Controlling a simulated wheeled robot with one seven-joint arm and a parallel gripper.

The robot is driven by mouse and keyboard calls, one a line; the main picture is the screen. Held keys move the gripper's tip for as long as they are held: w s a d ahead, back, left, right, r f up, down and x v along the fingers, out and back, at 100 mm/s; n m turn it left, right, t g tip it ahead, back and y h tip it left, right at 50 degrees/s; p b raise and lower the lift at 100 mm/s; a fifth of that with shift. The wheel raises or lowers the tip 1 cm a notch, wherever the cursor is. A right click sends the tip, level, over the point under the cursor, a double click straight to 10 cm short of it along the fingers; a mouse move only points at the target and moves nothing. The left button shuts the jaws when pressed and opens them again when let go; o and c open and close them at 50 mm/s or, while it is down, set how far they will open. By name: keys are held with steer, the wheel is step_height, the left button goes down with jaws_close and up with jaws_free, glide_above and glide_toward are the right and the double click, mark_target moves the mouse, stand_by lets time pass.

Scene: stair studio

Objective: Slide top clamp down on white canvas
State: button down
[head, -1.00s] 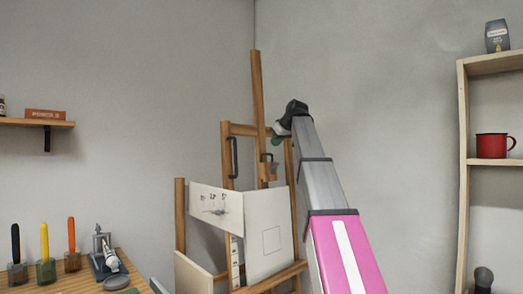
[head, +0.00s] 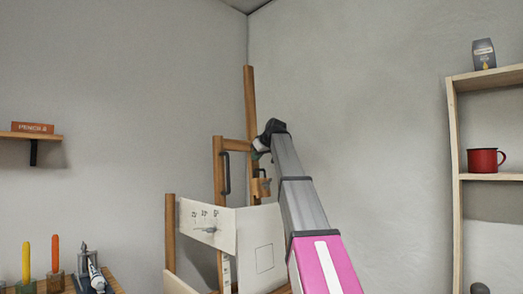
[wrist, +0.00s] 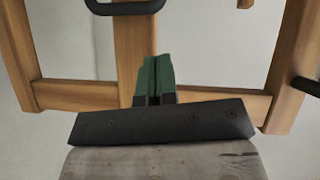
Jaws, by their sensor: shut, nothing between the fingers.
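The wooden easel (head: 219,175) stands in the corner. The white canvas (head: 262,250) with a drawn square rests upright on it, its right part hidden by my arm. The wooden top clamp (head: 261,187) sits on the central mast just above the canvas's top edge, beside my arm. My gripper (head: 262,150) is at the mast, higher than the clamp. In the wrist view the green fingers (wrist: 155,80) are shut together and empty, in front of the easel's wooden bars. I cannot make out the clamp clearly there.
A printed white sheet (head: 207,224) overlaps the canvas's left side. A dark handle (head: 226,173) is on the easel's left post. A shelf (head: 455,130) with a red mug (head: 485,160) stands right. Paint jars (head: 56,282) stand at lower left.

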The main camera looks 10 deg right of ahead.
mark_target(260, 183)
steer(key=shift+w+d+f, duration=0.1)
steer(key=shift+w+f, duration=0.05)
steer(key=shift+f, duration=0.75)
steer(key=shift+w+d+f, duration=0.1)
steer(key=shift+f, duration=0.8)
steer(key=shift+f, duration=0.1)
steer(key=f, duration=0.4)
steer(key=shift+s+d+f, duration=0.15)
steer(key=shift+s+f, duration=0.05)
steer(key=shift+f, duration=0.05)
